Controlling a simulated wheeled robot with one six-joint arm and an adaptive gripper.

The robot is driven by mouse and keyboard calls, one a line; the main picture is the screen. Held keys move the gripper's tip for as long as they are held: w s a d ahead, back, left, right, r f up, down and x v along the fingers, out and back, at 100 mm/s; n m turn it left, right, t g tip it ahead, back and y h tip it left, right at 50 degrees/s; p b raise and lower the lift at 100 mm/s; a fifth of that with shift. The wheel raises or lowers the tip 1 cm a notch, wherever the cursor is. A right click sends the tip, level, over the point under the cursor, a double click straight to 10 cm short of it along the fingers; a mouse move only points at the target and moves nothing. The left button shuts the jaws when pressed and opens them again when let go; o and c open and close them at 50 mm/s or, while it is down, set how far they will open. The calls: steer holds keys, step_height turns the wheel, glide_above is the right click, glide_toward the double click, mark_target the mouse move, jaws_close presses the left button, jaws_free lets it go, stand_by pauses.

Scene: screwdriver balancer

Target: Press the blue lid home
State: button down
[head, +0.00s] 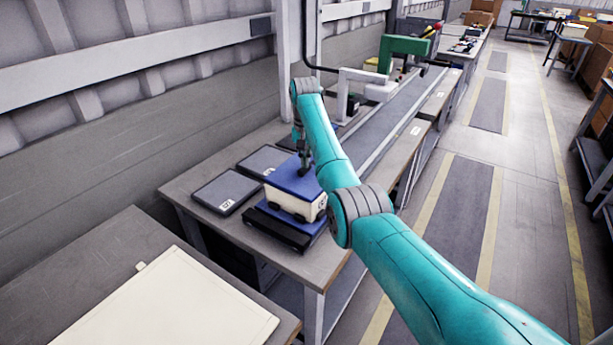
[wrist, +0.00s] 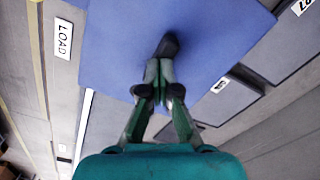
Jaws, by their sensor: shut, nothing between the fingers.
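The blue lid (head: 297,178) lies on top of a cream-coloured box (head: 290,202), in the middle of the head view. Whether the lid is fully seated cannot be told. The box sits on a blue and black base (head: 283,225) on the table. My gripper (head: 305,172) points down over the lid, with its fingertips at or just above the lid's top. In the wrist view the lid (wrist: 215,40) fills the upper middle, and my gripper (wrist: 167,47) is shut and empty against it. Contact cannot be told for certain.
Two dark flat panels, one at the front left (head: 226,191) and one behind it (head: 264,161), lie left of the box on the grey table (head: 185,185). A conveyor (head: 395,110) with a green frame (head: 400,47) runs behind. A cream board (head: 170,305) lies on a nearer table.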

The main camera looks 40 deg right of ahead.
steer(key=shift+s+a+f, duration=0.1)
steer(key=shift+s+f, duration=0.1)
steer(key=shift+f, duration=0.35)
steer(key=shift+w+r, duration=0.15)
steer(key=shift+r, duration=2.55)
